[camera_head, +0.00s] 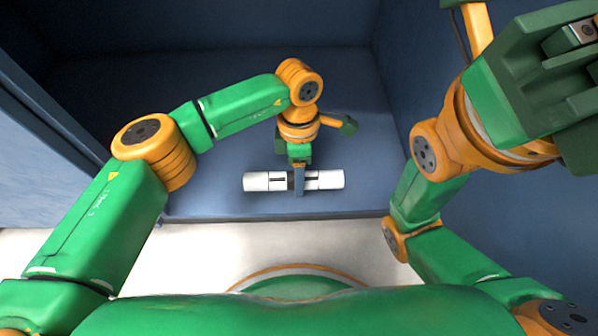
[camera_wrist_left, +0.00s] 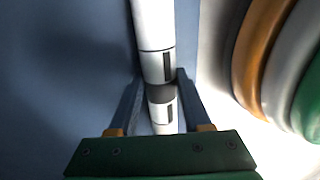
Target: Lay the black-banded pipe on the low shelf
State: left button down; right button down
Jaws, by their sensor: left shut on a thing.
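The white pipe (camera_head: 262,181) has a black band near its middle and short dark marks along its sides. It lies level, left to right, over the front part of the low blue shelf (camera_head: 220,205). My left gripper (camera_head: 298,186) comes down from above and is shut on the pipe at the band. In the left wrist view, the fingers (camera_wrist_left: 158,92) stand on either side of the pipe (camera_wrist_left: 155,28). I cannot tell whether the pipe touches the shelf. My right gripper (camera_head: 580,45) is raised at the upper right, partly cut off; its jaw state is unclear.
A blue side wall (camera_head: 440,70) rises right of the shelf, and a pale blue panel (camera_head: 45,130) stands at the left. The shelf's front edge lies just in front of the pipe, with white floor (camera_head: 200,255) before it. The shelf behind the pipe looks clear.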

pick_arm(q)
jog(key=shift+f, duration=0.4)
jog(key=shift+c, duration=1.3)
grip_release()
jog(key=shift+r, duration=0.1)
jog(key=r+p, duration=0.1)
jog(key=r, duration=0.1)
jog(key=r+p, duration=0.2)
jog(key=w+r+p, duration=0.1)
jog(key=r+p, duration=0.1)
jog(key=r, duration=0.1)
jog(key=shift+r, duration=0.1)
jog(key=shift+f, duration=0.2)
